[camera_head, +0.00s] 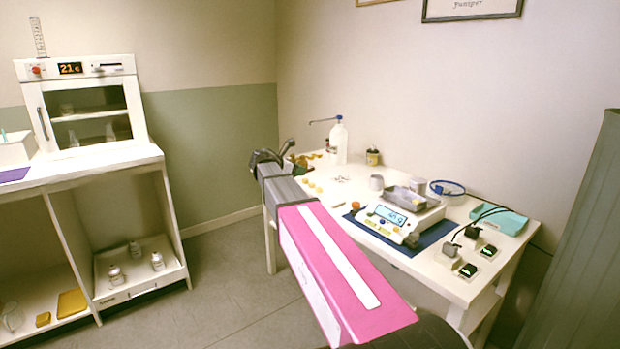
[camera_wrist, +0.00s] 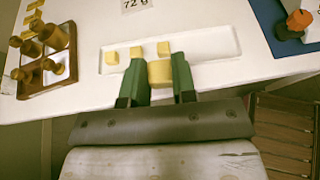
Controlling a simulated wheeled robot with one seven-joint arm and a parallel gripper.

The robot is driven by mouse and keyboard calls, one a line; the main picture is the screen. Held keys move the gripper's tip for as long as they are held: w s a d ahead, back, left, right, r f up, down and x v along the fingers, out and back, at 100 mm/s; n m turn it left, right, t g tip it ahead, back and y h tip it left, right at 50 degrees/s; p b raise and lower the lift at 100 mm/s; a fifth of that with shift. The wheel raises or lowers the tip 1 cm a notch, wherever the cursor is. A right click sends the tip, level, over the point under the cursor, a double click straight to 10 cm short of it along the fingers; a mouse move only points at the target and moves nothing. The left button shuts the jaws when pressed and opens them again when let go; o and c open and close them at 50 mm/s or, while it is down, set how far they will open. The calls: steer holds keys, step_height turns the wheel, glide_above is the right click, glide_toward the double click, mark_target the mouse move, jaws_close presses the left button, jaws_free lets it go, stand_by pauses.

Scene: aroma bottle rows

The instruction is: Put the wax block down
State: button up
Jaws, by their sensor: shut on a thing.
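My gripper (camera_wrist: 160,75) is shut on a yellow wax block (camera_wrist: 160,72), held between its green fingertips. The block is at the near edge of a shallow white tray (camera_wrist: 215,48); I cannot tell whether it touches it. Several similar yellow blocks, such as one (camera_wrist: 135,52), lie in a row in the tray just beyond. In the head view my gripper (camera_head: 272,158) is over the left end of the white table (camera_head: 440,284), and the held block is not clear there.
A blue mat (camera_wrist: 270,22) with an orange-topped bottle (camera_wrist: 297,22) is at the right. The tray's right part is bare. A scale (camera_head: 392,220) stands further right.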

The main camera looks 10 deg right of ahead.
steer(key=s+a+f+n+t+y, duration=0.1)
steer(key=s+a+f, duration=0.15)
steer(key=s, duration=0.45)
steer(key=s+a+f+n+t, duration=0.1)
steer(key=s+f+n+t, duration=0.1)
steer(key=s+f, duration=0.3)
steer(key=s+a+f+n+t+y, duration=0.1)
steer(key=s+a+f, duration=0.15)
steer(key=s, duration=0.55)
steer(key=w+d+r+m+g, duration=0.1)
steer(key=w+r, duration=0.2)
steer(key=w, duration=0.3)
steer(key=w+d+r+m+g+h, duration=0.1)
steer(key=w+d+r, duration=0.1)
steer(key=w+r, duration=0.2)
steer(key=w+d+r+m+g+h, duration=0.1)
steer(key=w+r+m+g, duration=0.1)
steer(key=w, duration=0.8)
steer(key=shift+d+r, duration=0.35)
steer(key=shift+r, duration=0.5)
steer(key=shift+w+d, duration=0.1)
glide_above(324, 198)
step_height(324, 198, down, 7)
steer(key=shift+w+d+f, duration=0.1)
steer(key=shift+f, duration=1.7)
steer(key=shift+f, duration=0.3)
